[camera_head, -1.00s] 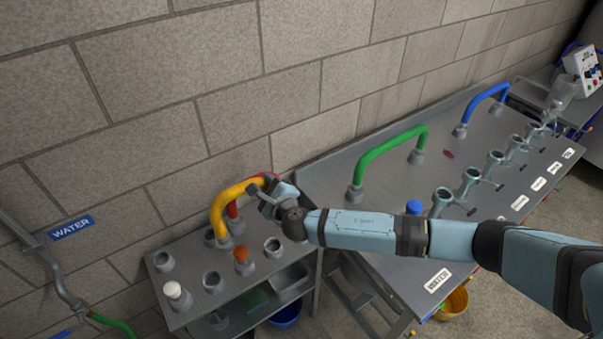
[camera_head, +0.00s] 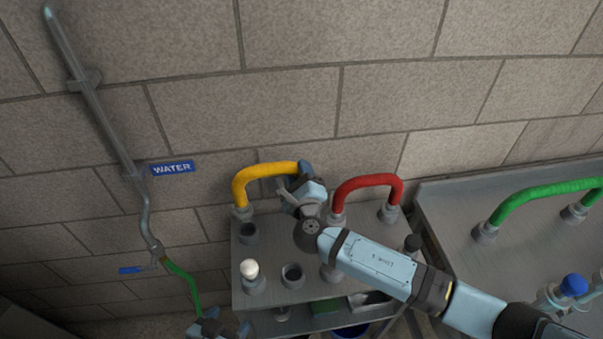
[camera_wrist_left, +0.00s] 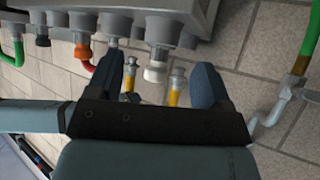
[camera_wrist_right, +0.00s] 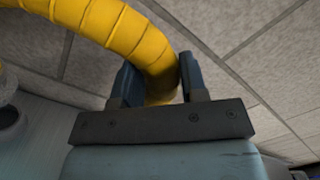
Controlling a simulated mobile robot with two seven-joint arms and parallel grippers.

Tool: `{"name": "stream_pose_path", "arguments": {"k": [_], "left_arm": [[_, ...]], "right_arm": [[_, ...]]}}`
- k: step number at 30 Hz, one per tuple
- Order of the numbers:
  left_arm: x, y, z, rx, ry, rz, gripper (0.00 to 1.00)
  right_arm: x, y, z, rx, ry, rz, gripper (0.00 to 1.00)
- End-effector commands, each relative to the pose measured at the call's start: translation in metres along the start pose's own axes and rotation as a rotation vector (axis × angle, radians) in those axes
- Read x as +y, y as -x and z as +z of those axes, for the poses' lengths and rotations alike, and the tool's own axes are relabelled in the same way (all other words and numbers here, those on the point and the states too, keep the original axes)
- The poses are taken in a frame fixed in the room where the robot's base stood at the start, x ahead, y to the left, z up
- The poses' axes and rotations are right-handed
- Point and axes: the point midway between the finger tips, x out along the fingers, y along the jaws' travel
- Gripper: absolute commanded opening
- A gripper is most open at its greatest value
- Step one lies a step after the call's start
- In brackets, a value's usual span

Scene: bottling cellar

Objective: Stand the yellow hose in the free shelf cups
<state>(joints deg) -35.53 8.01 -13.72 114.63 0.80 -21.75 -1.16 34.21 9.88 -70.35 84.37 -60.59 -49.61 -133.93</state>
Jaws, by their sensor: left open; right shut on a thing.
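My right gripper (camera_head: 300,182) is shut on the yellow hose (camera_head: 262,172), near the right side of its arch. The grip also shows in the right wrist view (camera_wrist_right: 157,82). The hose's left end hangs by the shelf's back left corner; its right end is hidden by my gripper in the head view. In the left wrist view both metal ends of the hose (camera_wrist_left: 176,97) look clear of the cups. An empty cup (camera_head: 248,233) is at the shelf's back left, another (camera_head: 292,275) nearer the front. My left gripper (camera_head: 216,326) is open and empty, low before the shelf.
A red hose (camera_head: 368,182) arches between cups right of my right gripper. A white plug (camera_head: 250,269) and a dark plug (camera_head: 412,242) fill other shelf cups. A wall pipe with a green hose (camera_head: 183,281) is at left. A bench with another green hose (camera_head: 545,192) is at right.

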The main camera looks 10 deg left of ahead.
Motion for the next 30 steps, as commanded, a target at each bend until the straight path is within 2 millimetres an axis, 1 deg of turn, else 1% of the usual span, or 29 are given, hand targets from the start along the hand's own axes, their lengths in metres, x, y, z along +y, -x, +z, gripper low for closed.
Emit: {"name": "stream_pose_path", "arguments": {"k": [1, 12, 25, 30], "left_arm": [[0.000, -0.003, 0.004, 0.000, 0.001, -0.001, 0.73], [-0.004, -0.020, 0.028, -0.011, 0.011, -0.004, 0.73], [-0.002, -0.035, 0.042, -0.026, 0.045, 0.000, 0.73], [-0.001, -0.036, 0.037, -0.019, 0.056, 0.001, 0.73]], "right_arm": [[0.003, 0.000, -0.002, -0.002, -0.001, -0.002, 0.00], [0.021, 0.001, -0.018, -0.001, -0.001, -0.002, 0.00], [0.042, 0.003, -0.037, -0.001, -0.001, -0.001, 0.00], [0.049, 0.004, -0.043, 0.000, 0.000, -0.001, 0.00]]}}
